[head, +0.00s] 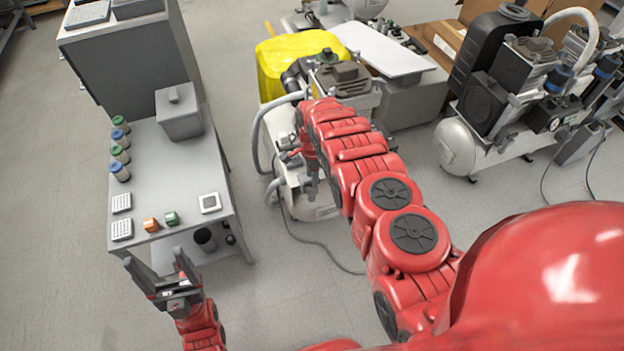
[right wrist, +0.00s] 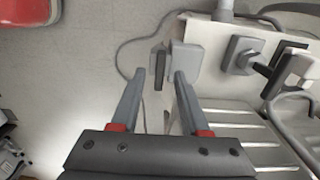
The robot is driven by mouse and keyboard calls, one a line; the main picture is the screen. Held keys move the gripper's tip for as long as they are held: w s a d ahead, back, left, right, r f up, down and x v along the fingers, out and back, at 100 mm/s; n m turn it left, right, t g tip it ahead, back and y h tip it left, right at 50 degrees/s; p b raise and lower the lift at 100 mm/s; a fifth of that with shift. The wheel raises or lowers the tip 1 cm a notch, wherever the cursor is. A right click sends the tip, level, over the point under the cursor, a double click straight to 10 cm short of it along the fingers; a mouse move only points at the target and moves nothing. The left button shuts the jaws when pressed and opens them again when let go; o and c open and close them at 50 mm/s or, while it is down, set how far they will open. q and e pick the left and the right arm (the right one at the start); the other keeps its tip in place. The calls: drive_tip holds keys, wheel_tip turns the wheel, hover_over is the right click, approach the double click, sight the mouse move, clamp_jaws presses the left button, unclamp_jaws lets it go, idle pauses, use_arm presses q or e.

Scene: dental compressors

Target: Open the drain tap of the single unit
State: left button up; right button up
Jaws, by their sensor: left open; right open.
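The single unit (head: 313,205) is a pale compressor in the middle of the head view, largely covered by my right arm. In the right wrist view, a light grey block (right wrist: 186,58) with a dark upright lever (right wrist: 159,66) sits at the unit's edge; it looks like the drain tap, but I cannot be sure. My right gripper (right wrist: 159,76) is open, its fingertips just short of the block and lever, with nothing held. In the head view the right gripper is mostly hidden by its arm. My left gripper (head: 157,262) is open and empty near the small bench's front edge.
A grey bench (head: 180,185) with jars, small trays and a grey box (head: 179,111) stands left. A twin compressor (head: 462,148) stands right. A yellow cover (head: 290,58) lies behind the single unit. A hose (right wrist: 122,48) and cables run along the floor.

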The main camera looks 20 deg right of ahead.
drive_tip(key=shift+f, duration=0.6)
clamp_jaws()
